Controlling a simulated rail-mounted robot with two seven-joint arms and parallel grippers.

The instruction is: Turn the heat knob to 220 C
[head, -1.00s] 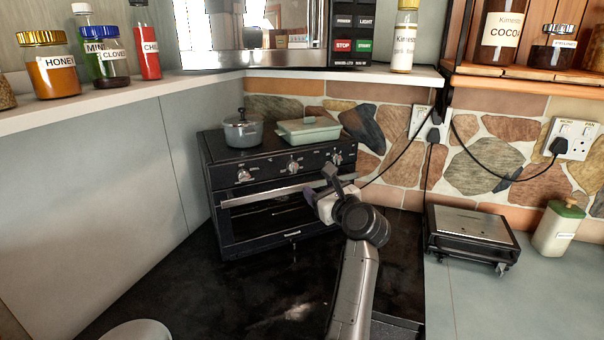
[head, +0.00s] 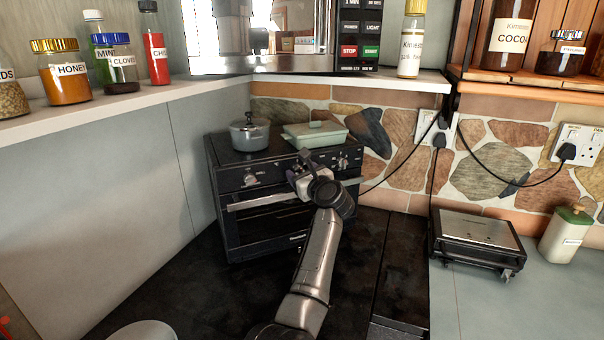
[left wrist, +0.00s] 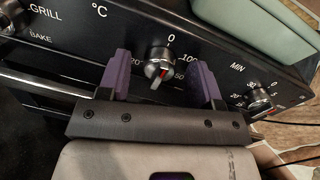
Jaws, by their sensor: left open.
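The heat knob (left wrist: 160,62) is the silver middle knob on the black oven's (head: 275,218) front panel, marked °C with 0 above it. I cannot tell exactly which number its red mark points to. My left gripper (left wrist: 163,78) is open, its purple fingers on either side of the knob, with a gap visible on both sides. In the head view the left gripper (head: 299,166) is in front of the panel's middle and hides the heat knob. The function knob (head: 249,180) is to the left and the timer knob (head: 343,163) to the right. My right gripper is not in view.
A grey pot (head: 249,134) and a pale green lidded dish (head: 314,134) stand on the oven. The door handle (head: 260,202) runs just below the knobs.

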